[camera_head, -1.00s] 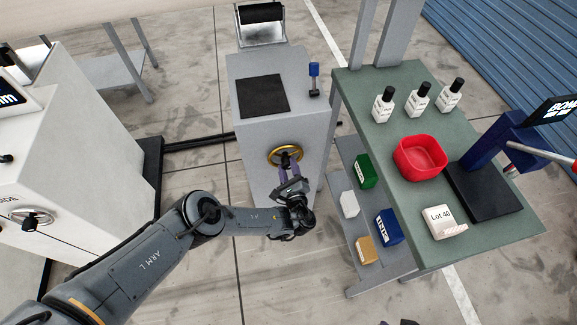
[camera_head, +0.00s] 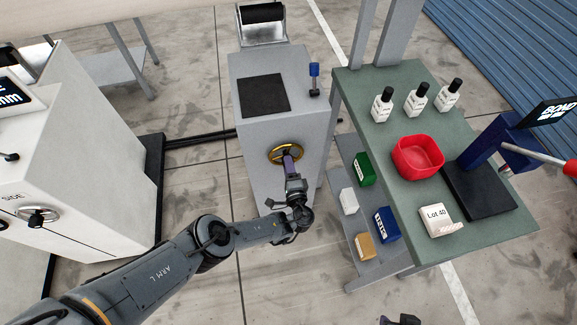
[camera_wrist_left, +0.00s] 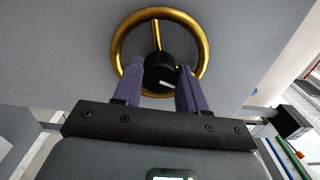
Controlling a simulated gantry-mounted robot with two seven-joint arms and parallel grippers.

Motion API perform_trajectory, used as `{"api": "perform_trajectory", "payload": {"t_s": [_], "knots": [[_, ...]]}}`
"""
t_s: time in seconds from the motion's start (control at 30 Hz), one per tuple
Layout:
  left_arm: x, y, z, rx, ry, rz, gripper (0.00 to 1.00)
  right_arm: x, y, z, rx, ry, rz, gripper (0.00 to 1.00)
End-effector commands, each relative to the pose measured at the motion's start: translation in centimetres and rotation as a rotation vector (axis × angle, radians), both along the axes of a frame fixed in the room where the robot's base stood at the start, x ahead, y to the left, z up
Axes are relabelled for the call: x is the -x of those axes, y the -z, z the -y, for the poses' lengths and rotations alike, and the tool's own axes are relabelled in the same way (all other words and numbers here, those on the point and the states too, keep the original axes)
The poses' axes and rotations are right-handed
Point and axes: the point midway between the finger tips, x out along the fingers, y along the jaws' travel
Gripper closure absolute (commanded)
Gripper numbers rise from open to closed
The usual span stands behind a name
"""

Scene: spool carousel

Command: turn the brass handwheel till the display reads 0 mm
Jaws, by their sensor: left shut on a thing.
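The brass handwheel (camera_head: 270,154) is on the front of a grey cabinet; it also shows in the left wrist view (camera_wrist_left: 114,44) as a brass ring with a spoke and a black hub (camera_wrist_left: 157,70). My left gripper (camera_head: 289,156) is at the wheel's middle. In the left wrist view its purple fingers (camera_wrist_left: 159,82) stand on either side of the black hub, shut on it. The display (camera_head: 12,94) is on the white machine at the left edge; "mm" shows, but the digits are cut off. A dark part of my right gripper (camera_head: 400,320) barely shows at the bottom edge.
A green bench (camera_head: 375,150) to the right of the cabinet carries white bottles, a red bowl (camera_head: 418,157) and a Lot 40 block (camera_head: 437,220). Small boxes lie on its lower shelf. A blue-handled lever (camera_head: 314,78) stands on the grey cabinet (camera_head: 235,85).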

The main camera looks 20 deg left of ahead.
Motion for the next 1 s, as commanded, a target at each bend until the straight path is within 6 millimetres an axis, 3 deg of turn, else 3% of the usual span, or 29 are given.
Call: {"api": "perform_trajectory", "payload": {"t_s": [0.77,0.8,0.93,1.0], "knots": [[0.01,0.02,0.03,0.085,0.000,0.055,0.89,-0.02,-0.04,-0.14,-0.006,0.004,0.000,0.57],[0.01,0.02,0.04,0.085,0.000,0.055,0.53,-0.01,-0.04,-0.15,-0.007,0.004,0.000,0.57],[0.01,0.02,0.03,0.084,0.000,0.054,0.33,-0.02,-0.04,-0.15,-0.007,0.004,0.000,0.57],[0.01,0.01,0.03,0.084,0.000,0.054,0.33,-0.02,-0.04,-0.15,-0.007,0.004,0.000,0.57]]}}
